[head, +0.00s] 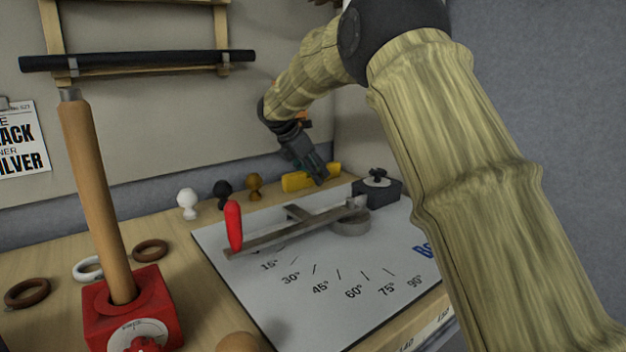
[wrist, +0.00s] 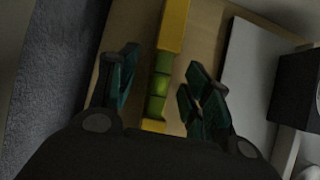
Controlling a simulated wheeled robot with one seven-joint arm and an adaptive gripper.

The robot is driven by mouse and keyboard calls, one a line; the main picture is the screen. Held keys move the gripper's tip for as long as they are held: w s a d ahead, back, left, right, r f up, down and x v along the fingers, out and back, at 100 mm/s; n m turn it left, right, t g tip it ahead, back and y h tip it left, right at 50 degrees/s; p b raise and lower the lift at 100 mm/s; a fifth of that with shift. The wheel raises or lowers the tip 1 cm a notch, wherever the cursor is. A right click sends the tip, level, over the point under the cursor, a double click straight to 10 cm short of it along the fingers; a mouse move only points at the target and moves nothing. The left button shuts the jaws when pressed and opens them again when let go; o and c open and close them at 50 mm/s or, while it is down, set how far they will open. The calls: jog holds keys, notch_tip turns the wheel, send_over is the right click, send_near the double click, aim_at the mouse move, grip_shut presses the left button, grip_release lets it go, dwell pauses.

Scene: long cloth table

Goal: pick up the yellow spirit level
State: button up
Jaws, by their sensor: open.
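The yellow spirit level (head: 297,181) lies at the back of the table, near the wall, in the head view. In the wrist view the yellow spirit level (wrist: 173,30) runs lengthwise between my fingers, with green vials along its middle. My gripper (head: 318,178) is open above and in front of the level, hiding part of it in the head view. In the wrist view my gripper (wrist: 160,85) has one dark green finger on each side of the level, with gaps to both. Its near end is partly hidden by the gripper body.
A dark block with a knob (head: 376,187) stands right of the level. A white angle board (head: 330,265) with a red-handled arm (head: 234,226) lies in front. Small white (head: 187,203), black (head: 222,193) and brown (head: 254,186) knobs stand to the left. A wall (wrist: 50,80) is close on one side.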

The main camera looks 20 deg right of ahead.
grip_shut()
jog(key=shift+r, duration=0.1)
